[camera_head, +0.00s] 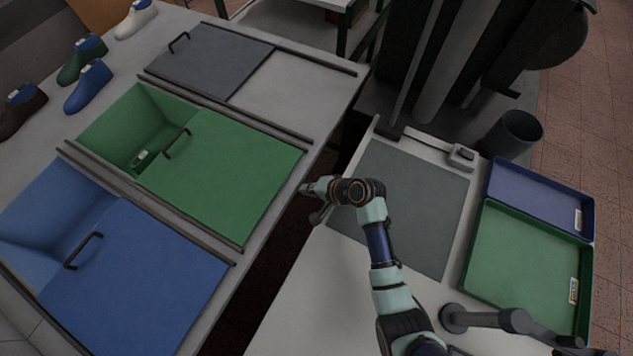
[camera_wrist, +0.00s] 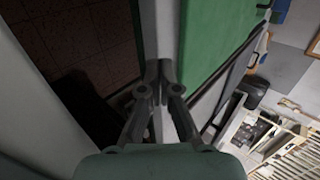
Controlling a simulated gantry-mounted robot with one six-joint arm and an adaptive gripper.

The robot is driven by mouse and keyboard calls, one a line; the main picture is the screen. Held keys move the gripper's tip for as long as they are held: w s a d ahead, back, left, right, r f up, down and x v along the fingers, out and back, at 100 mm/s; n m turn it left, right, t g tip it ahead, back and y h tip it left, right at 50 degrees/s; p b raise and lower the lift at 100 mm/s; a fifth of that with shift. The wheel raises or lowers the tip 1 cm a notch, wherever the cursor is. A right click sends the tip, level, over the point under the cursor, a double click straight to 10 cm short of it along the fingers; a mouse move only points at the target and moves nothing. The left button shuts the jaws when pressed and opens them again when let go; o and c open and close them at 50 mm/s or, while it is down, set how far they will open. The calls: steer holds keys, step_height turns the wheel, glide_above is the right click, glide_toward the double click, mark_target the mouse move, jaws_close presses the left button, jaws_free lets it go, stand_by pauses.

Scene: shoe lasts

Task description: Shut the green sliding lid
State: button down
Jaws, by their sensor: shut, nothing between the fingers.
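The green sliding lid (camera_head: 225,172) lies over the right part of a green bin (camera_head: 122,128) set in the left table. The bin's left part is open, and a small dark green object with a pale patch (camera_head: 142,158) lies inside. The lid's dark handle (camera_head: 177,143) stands at its left edge, beside the opening. My gripper (camera_head: 304,189) is shut and empty, near the table edge just right of the lid's right edge. In the wrist view my gripper (camera_wrist: 158,72) points at the pale table edge, with the green lid (camera_wrist: 215,40) beyond it to the right.
A blue lid (camera_head: 135,285) partly covers a blue bin in front, and a grey lid (camera_head: 208,60) lies behind. Shoe lasts (camera_head: 88,86) stand at the far left. A grey mat (camera_head: 400,205), a blue tray (camera_head: 540,200) and a green tray (camera_head: 525,260) lie on the right table. A dark gap separates the tables.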

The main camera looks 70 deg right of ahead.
mark_target(284, 184)
steer(key=w, duration=0.1)
steer(key=w+f, duration=0.1)
steer(key=w, duration=0.1)
steer(key=w+f+b, duration=0.1)
steer(key=w, duration=0.1)
steer(key=shift+w+d, duration=0.15)
steer(key=shift+d, duration=0.1)
steer(key=shift+w+r, duration=0.1)
steer(key=shift+w, duration=0.2)
